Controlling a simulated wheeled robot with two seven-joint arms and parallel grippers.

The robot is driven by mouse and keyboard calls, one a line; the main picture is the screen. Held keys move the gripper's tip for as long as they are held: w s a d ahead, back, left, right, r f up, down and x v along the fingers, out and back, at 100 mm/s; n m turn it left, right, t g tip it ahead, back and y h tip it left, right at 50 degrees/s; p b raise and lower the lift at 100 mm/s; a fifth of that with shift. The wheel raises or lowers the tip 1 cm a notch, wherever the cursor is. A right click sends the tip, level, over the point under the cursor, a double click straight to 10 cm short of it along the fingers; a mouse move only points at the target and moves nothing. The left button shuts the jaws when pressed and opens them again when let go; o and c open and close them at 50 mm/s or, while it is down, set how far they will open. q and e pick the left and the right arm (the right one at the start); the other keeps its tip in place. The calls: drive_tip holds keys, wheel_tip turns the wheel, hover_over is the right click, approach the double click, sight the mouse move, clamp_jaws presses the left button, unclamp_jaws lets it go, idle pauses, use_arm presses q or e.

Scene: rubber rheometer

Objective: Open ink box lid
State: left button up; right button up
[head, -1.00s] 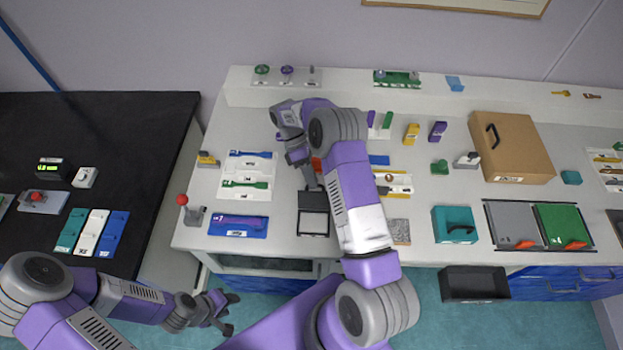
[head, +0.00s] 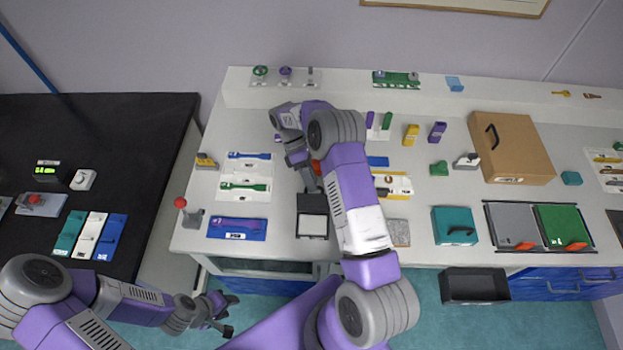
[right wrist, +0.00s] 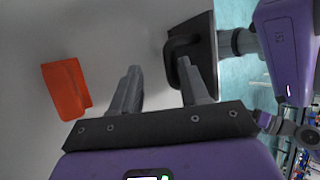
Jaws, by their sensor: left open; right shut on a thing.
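The ink box (head: 313,227) is a small black box with a pale rectangle on its front part, near the front edge of the white bench. In the right wrist view its black lid (right wrist: 204,48) with a dark loop handle (right wrist: 178,46) shows at the fingertips. I cannot tell whether the lid is raised. My right gripper (head: 311,184) reaches down at the box's back edge and is shut on the lid handle; its fingers also show in the right wrist view (right wrist: 160,80). My left gripper (head: 224,311) is open and empty, below the bench front at the left.
An orange block (right wrist: 66,88) stands just behind the box. A blue tray (head: 237,235) and a red-knobbed lever (head: 190,214) lie to its left. A grey textured square (head: 398,233) and a teal case (head: 455,225) are to the right.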

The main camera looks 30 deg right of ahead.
drive_tip(key=shift+w+a+f, duration=0.15)
drive_tip(key=shift+a, duration=0.25)
drive_tip(key=v, duration=0.7)
drive_tip(key=shift+d+r, duration=0.35)
